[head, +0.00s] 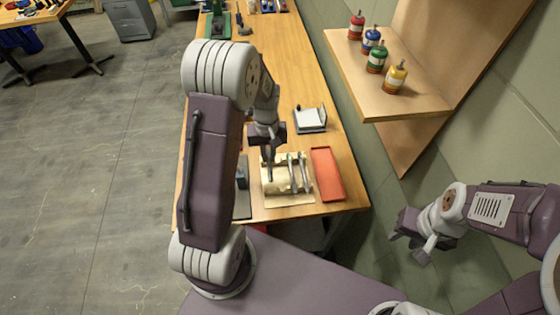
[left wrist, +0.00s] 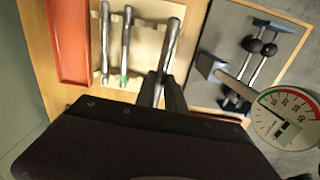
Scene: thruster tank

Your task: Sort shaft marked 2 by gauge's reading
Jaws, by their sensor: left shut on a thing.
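My left gripper (head: 269,168) points down over the cream shaft rack (head: 287,202). In the left wrist view its fingers (left wrist: 162,92) are shut on a metal shaft (left wrist: 172,45) at the rack's right side. I cannot tell if this shaft still touches the rack. Two more shafts, (left wrist: 105,42) and (left wrist: 127,45), lie side by side in the rack; one has a green mark. No number is legible. The dial gauge (left wrist: 284,118) stands by a grey plate (left wrist: 222,28); its face shows green and red arcs. My right gripper (head: 412,238) is off the bench, its jaw gap unclear.
A red tray (head: 327,174) lies right of the rack. A small white-topped device (head: 310,119) sits behind it. Several coloured bottles (head: 376,57) stand on a wall shelf (head: 420,98) at the right. Tools lie at the bench's far end. Bare wood (head: 285,60) shows mid-bench.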

